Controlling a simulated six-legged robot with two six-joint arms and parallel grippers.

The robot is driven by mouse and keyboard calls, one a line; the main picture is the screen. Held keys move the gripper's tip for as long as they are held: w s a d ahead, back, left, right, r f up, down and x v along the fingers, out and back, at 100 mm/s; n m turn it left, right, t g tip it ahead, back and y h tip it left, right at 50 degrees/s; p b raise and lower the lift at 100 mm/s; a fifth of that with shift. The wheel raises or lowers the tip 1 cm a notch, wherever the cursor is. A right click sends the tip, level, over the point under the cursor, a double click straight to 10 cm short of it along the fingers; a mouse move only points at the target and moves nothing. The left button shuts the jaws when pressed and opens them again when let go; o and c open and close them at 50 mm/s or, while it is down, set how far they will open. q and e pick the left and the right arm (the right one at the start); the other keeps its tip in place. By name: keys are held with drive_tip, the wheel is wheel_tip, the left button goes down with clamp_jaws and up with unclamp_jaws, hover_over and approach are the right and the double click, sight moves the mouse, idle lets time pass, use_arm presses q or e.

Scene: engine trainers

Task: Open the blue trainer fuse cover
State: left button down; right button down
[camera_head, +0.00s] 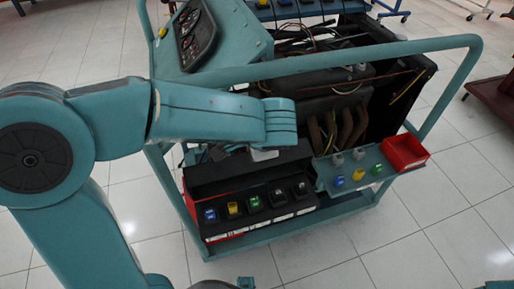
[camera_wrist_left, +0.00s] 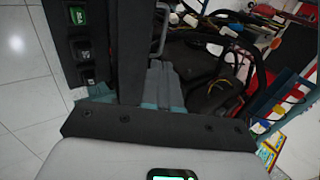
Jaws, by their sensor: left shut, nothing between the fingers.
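The blue-green engine trainer (camera_head: 210,75) stands in the middle of the head view. On its near side is a long black box (camera_head: 245,170), with a dark front panel carrying a row of blue (camera_head: 210,215), yellow (camera_head: 232,209), green (camera_head: 254,203) and dark switches. I cannot tell which part is the fuse cover, or whether it is open. My left gripper (camera_head: 262,154) is low over the box's back edge, partly hidden by my own wrist. In the left wrist view the gripper (camera_wrist_left: 165,85) is shut and empty beside a dark upright panel (camera_wrist_left: 122,55). My right gripper is not in view.
A small shelf (camera_head: 350,182) with coloured knobs and a red tray (camera_head: 405,152) sits right of the box. A teal tube rail (camera_head: 330,62) runs above the engine and its loose wires. White tiled floor (camera_head: 330,255) is free in front.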

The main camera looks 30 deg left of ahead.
use_arm(q)
drive_tip(key=b+x, duration=0.1)
drive_tip(key=x, duration=0.8)
drive_tip(key=b+x, duration=0.1)
drive_tip(key=x, duration=0.3)
drive_tip(key=shift+a+b, duration=0.35)
drive_tip(key=shift+a, duration=0.05)
drive_tip(key=shift+f, duration=0.1)
drive_tip(key=w+a+b, duration=0.1)
drive_tip(key=w+a+f+b, duration=0.1)
drive_tip(key=a, duration=0.1)
drive_tip(key=shift+w+f, duration=0.3)
drive_tip(key=shift+f, duration=0.05)
